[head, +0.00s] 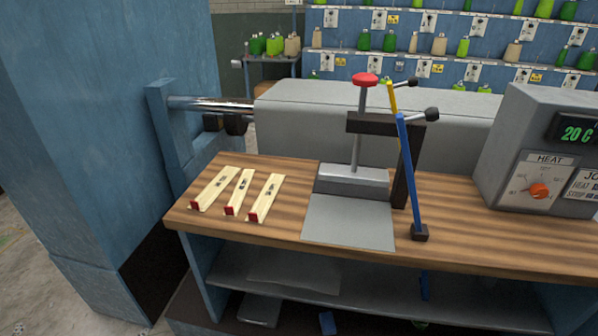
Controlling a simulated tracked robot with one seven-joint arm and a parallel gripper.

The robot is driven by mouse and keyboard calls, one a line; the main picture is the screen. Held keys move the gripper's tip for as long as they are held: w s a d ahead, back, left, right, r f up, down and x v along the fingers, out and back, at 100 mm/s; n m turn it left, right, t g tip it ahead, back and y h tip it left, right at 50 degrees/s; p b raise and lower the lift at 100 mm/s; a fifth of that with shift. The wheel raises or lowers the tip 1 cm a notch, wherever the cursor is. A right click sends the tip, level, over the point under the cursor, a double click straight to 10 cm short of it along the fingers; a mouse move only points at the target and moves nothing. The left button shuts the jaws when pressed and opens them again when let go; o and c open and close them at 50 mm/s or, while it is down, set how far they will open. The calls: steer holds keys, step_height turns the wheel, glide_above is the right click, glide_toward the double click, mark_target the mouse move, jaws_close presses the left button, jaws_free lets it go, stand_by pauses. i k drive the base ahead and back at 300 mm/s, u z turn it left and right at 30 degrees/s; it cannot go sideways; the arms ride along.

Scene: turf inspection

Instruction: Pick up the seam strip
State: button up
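Three cream strips with red ends and small dark markings lie apart on the left of the wooden bench top (455,243). They are the left strip (213,188), the middle strip (240,190) and the right strip (267,196). Their red ends face the bench's front edge. The markings are too small to read, so I cannot tell which is the seam strip. My gripper is not in view.
Right of the strips stands a press (352,178) with a red knob and a grey plate (350,222) before it. A blue lever (411,175) rises beside it. A heat control box (545,150) is at right. A blue column (110,120) stands at left.

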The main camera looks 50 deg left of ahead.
mark_target(201, 204)
steer(key=u, duration=1.5)
steer(key=i, duration=0.1)
steer(key=z, duration=2.75)
steer(key=k, duration=1.8)
steer(key=u, duration=2.75)
steer(key=i, duration=0.3)
steer(key=z, duration=0.05)
